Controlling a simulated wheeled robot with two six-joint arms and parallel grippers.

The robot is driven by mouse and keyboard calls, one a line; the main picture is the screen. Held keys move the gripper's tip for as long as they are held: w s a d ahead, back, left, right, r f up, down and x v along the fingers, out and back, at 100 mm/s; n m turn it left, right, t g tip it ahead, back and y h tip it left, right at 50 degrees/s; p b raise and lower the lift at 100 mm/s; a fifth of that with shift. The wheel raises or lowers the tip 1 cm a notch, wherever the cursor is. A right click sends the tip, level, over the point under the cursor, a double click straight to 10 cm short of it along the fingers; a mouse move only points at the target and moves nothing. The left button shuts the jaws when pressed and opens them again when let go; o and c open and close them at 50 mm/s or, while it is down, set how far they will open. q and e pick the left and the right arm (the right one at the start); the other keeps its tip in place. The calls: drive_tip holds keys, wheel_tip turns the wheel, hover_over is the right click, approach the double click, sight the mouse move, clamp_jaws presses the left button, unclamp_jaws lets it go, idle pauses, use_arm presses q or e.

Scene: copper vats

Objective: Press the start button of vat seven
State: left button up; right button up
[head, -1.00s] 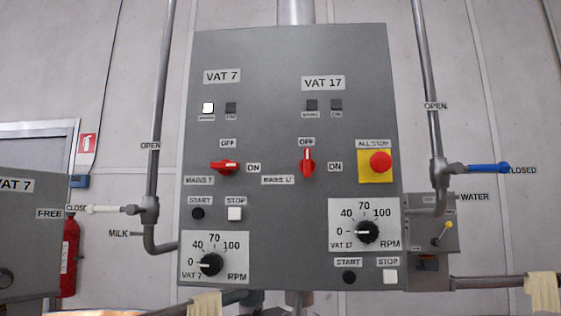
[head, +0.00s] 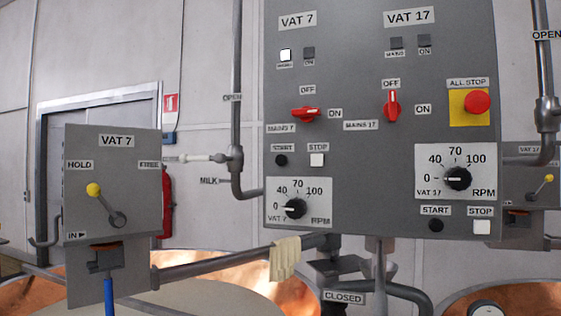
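The grey control panel (head: 350,100) fills the middle and right of the head view. The black start button of vat 7 (head: 281,160) sits under its START label, left of the white stop button (head: 317,160). The red vat 7 mains switch (head: 306,114) has its handle turned sideways toward ON. The white vat 7 mains lamp (head: 285,55) is bright; the lamp beside it (head: 308,53) is dark. The vat 7 RPM knob (head: 295,208) points to about 0. Neither gripper is in view.
The vat 17 start button (head: 436,225) and the red all-stop button (head: 477,102) are on the panel's right. A separate VAT 7 box (head: 112,190) with a yellow-knobbed lever stands at left. A cloth (head: 285,258) hangs on a pipe below; copper vats lie beneath.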

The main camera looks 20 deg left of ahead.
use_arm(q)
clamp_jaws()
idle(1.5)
